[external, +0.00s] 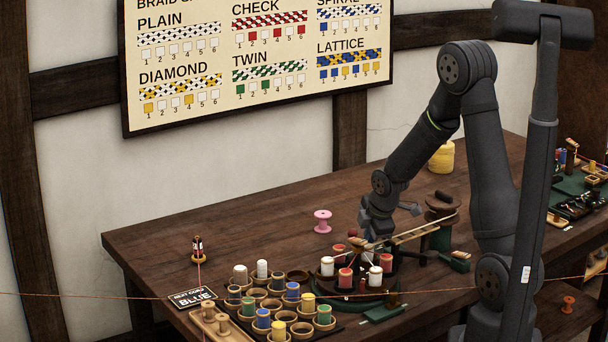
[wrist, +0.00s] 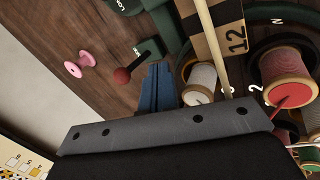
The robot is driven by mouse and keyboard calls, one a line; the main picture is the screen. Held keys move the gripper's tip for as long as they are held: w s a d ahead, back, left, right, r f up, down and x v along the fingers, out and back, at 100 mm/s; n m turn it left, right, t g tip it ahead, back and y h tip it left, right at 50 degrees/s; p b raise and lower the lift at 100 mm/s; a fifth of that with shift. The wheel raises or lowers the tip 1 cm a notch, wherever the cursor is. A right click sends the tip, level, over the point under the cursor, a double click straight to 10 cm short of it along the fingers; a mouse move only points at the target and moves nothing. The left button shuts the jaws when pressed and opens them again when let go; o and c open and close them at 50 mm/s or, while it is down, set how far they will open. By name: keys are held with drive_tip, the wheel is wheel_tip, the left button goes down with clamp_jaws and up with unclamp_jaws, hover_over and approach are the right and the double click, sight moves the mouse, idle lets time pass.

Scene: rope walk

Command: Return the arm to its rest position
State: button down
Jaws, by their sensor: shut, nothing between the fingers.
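My gripper (wrist: 158,88) is shut and empty; its blue-grey fingers show in the wrist view beside a white spool (wrist: 199,82) and a red-knobbed lever (wrist: 123,75). In the external view my gripper (external: 372,232) hangs over the back of the round braiding stand, low above the table. The stand carries white spools (external: 327,266) and red spools (external: 345,278) with threads rising to its middle. The fingertips are partly hidden there by the wooden arm of the stand. I cannot tell whether the fingers touch anything.
A pink spool (external: 322,221) stands alone left of my gripper. A rack of colored spools (external: 262,320) fills the table's front. A wooden beam (external: 412,233) and crank post lie to the right. The table's left back is clear.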

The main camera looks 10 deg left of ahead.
drive_tip(key=v, duration=1)
drive_tip(key=c, duration=0.9)
unclamp_jaws()
drive_tip(key=o, duration=0.3)
drive_tip(key=shift+a+r, duration=0.1)
drive_tip(key=shift+a, duration=0.05)
drive_tip(key=o, duration=0.6)
drive_tip(key=a+r+m+g+h, duration=0.1)
drive_tip(key=a+r+m+g, duration=0.1)
drive_tip(key=m, duration=0.4)
wheel_tip(320, 180, up, 3)
drive_tip(key=shift+a+f+h, duration=0.1)
drive_tip(key=shift+a+h, duration=0.3)
drive_tip(key=shift+a, duration=0.5)
drive_tip(key=s+a+r+m+g+h, duration=0.3)
drive_tip(key=s+r+m+g, duration=0.1)
drive_tip(key=r+m, duration=0.55)
drive_tip(key=x, duration=0.9)
drive_tip(key=shift+a, duration=0.15)
